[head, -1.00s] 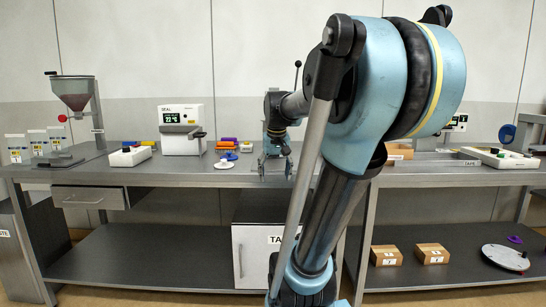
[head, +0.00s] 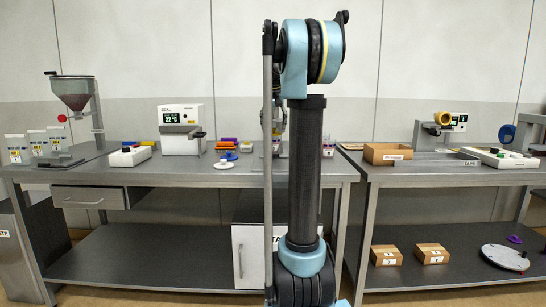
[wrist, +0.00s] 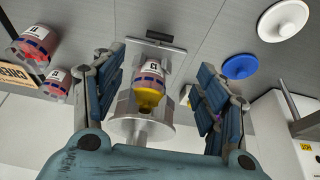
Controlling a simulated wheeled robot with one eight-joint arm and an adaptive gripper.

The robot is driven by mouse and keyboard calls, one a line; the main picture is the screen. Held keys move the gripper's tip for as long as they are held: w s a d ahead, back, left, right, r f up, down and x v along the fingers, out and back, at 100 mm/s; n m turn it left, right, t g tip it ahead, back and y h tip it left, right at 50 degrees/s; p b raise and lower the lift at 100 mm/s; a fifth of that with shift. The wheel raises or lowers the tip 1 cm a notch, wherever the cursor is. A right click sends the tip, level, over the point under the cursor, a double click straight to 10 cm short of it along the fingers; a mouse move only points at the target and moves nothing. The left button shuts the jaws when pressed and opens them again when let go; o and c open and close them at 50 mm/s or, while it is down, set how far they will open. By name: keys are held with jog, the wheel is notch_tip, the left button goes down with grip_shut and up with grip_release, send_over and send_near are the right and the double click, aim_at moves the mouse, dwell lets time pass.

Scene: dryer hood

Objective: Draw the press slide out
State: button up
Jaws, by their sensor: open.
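In the wrist view the press shows as a round metal head (wrist: 132,108) with a grey bar handle (wrist: 160,41) beyond it. I take this handle to be the front of the press slide. A jar (wrist: 151,76) with a white label and yellow lower part stands between the handle and the press head. My gripper (wrist: 161,66) is open, its two blue fingers apart on either side of the jar, with nothing held. The handle is beyond the fingertips in the picture. In the head view my arm hides most of the press and the gripper.
Two more labelled jars (wrist: 32,43) (wrist: 57,82) stand at left in the wrist view. A white disc (wrist: 283,19) and a blue disc (wrist: 240,66) lie at right. The sealing machine (head: 181,130) stands left of my arm.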

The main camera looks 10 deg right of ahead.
aim_at(274, 155)
jog(key=x, duration=1.7)
jog(key=shift+w+f, duration=0.1)
jog(key=shift+w, duration=0.05)
